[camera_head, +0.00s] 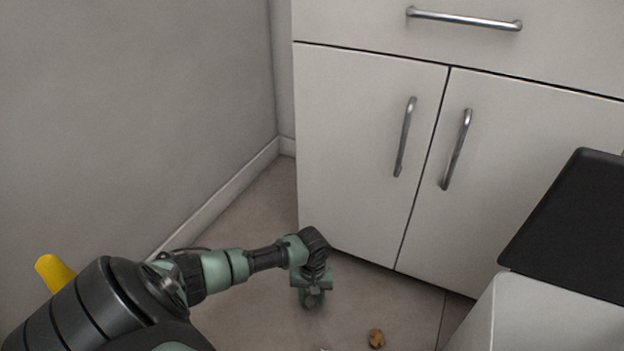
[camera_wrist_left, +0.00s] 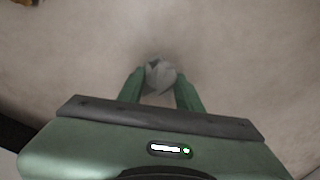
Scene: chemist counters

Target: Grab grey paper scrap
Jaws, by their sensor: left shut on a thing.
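The grey paper scrap (camera_wrist_left: 160,75) is a small crumpled grey lump in the left wrist view. It sits between the two green fingertips of my left gripper (camera_wrist_left: 160,88), which is shut on it. In the head view my left gripper (camera_head: 312,297) points down at the floor in front of the white cabinet, and the scrap is hidden there by the gripper. How far the scrap is from the floor cannot be told. My right gripper is not in view.
A white cabinet (camera_head: 350,150) with closed doors stands behind. A black-topped white unit (camera_head: 570,225) is at right. A grey wall (camera_head: 130,110) is at left.

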